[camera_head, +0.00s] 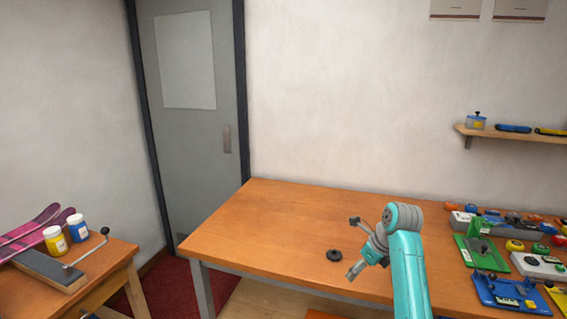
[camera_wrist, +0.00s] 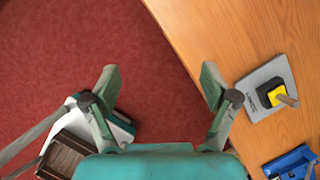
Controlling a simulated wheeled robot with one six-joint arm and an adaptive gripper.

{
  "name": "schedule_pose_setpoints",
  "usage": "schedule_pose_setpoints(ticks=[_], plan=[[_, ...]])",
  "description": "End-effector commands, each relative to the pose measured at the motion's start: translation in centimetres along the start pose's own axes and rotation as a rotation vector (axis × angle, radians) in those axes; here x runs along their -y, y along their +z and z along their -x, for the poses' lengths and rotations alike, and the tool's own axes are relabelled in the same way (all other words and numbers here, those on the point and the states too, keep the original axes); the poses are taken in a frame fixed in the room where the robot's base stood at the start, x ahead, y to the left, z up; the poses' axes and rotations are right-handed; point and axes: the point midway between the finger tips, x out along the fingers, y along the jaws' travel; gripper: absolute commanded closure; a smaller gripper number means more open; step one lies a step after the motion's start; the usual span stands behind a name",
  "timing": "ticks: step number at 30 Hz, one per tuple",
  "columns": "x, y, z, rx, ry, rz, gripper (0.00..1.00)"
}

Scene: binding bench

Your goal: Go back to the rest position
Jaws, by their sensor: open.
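My gripper (camera_head: 354,248) is at the end of my teal arm, over the front part of the wooden bench in the head view. Its two fingers are spread apart and nothing is between them. In the wrist view the open gripper (camera_wrist: 160,76) hangs over the bench's edge, with red carpet (camera_wrist: 80,40) below between the fingers.
The wooden bench (camera_head: 260,215) is clear on its left. Coloured devices, including a green one (camera_head: 480,255) and a blue one (camera_head: 505,291), crowd its right. A side table (camera_head: 105,262) holds jars and skis. The wrist view shows a grey plate (camera_wrist: 254,92) with a yellow-black part.

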Motion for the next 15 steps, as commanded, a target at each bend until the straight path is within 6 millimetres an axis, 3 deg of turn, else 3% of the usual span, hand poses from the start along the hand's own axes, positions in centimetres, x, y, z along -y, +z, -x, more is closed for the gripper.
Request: schedule_pose_setpoints(ticks=[8,15], plan=[[-0.9,-1.8,-3.1,0.02,-0.025,0.072,0.15],[-2.3,-4.4,-7.1,0.046,-0.064,0.178,0.15]])
